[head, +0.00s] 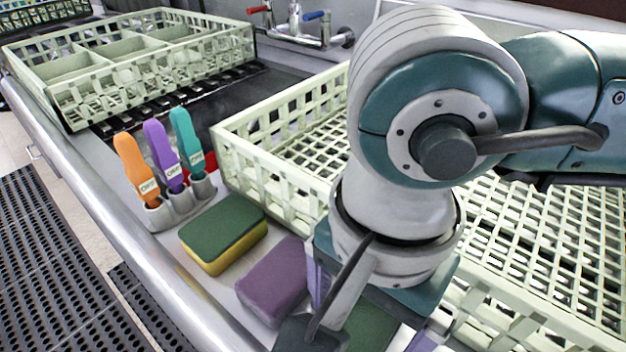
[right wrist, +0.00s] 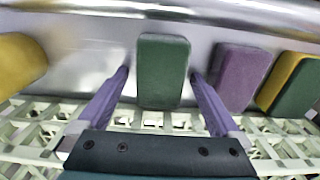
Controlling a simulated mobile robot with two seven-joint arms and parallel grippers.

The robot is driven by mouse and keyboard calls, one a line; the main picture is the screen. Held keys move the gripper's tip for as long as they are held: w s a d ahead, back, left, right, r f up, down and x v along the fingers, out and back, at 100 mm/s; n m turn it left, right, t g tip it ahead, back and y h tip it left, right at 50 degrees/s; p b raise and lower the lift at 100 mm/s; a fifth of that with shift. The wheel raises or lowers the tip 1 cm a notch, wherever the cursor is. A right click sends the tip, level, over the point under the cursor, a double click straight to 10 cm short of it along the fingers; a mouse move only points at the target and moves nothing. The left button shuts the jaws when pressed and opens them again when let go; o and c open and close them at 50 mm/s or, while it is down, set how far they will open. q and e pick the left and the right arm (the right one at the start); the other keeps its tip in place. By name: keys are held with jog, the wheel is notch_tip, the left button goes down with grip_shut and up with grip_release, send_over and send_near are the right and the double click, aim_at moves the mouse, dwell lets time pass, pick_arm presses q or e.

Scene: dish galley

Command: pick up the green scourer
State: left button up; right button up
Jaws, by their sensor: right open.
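The green scourer (right wrist: 163,62) is a plain dark green block lying flat on the steel counter, in the middle of the right wrist view. In the head view only part of it (head: 372,330) shows beneath my right gripper. My right gripper (right wrist: 159,76) is open, with one purple finger on each side of the scourer and a gap at both sides. I cannot tell how far above the counter the fingertips are. My left gripper is not in view.
A purple scourer (head: 272,280) lies beside the green one, then a yellow sponge with a green top (head: 222,236). A brush holder (head: 180,203) with three brushes stands behind. A pale green dish rack (head: 262,175) borders the row. A yellow object (right wrist: 20,65) lies on the other side.

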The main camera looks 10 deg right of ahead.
aim_at(362, 322)
jog(key=shift+c, duration=0.4)
jog(key=c, duration=1.2)
jog(key=shift+r, duration=0.2)
jog(key=shift+c, duration=0.2)
notch_tip(362, 322, up, 20)
jog(key=shift+f, duration=0.1)
jog(key=o, duration=0.8)
jog(key=shift+c, duration=0.2)
jog(key=c, duration=0.7)
